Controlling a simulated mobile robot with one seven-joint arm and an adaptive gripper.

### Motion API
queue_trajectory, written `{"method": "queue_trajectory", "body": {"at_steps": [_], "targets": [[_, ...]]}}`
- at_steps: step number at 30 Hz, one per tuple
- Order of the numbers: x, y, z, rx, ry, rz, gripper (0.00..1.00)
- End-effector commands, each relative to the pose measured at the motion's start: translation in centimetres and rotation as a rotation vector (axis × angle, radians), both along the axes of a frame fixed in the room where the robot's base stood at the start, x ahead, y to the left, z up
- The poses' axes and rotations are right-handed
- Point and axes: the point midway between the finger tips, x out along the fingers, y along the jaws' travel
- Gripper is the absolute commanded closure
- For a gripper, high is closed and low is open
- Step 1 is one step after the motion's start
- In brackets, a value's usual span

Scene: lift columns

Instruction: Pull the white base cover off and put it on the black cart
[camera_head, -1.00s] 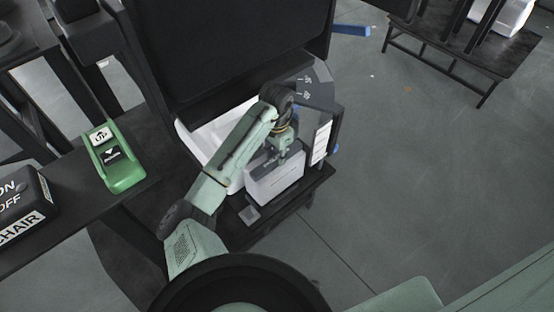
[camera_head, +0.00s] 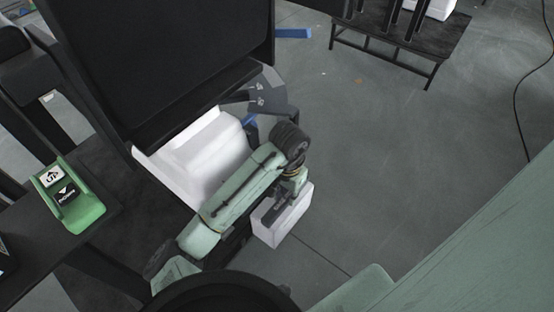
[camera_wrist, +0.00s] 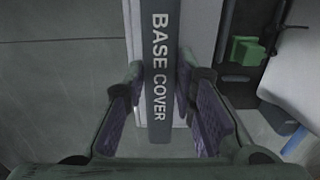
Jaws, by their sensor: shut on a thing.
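The white base cover (camera_head: 293,222) is a box-like white piece with a dark strip along its top. It hangs from my gripper (camera_head: 284,200), clear of the column's base. In the wrist view, the strip reads "BASE COVER" (camera_wrist: 160,60) and runs between the two fingers of my gripper (camera_wrist: 165,115), which is shut on it. A low black stand with thin legs (camera_head: 385,45) is at the top right and may be the black cart. The cover's underside is hidden.
The large black column panel (camera_head: 165,65) and white base body (camera_head: 200,150) stand left of my arm. A green UP/DOWN control box (camera_head: 75,205) sits on a dark surface at left. White pieces and dark posts occupy the stand. Grey floor right of the cover is open.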

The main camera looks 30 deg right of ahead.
Motion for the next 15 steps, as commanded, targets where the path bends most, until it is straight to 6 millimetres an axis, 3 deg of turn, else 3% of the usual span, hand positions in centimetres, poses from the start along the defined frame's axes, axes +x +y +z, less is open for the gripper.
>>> {"method": "queue_trajectory", "body": {"at_steps": [15], "targets": [[-0.14,-0.07,0.73,-0.001,0.000,0.000,1.00]]}}
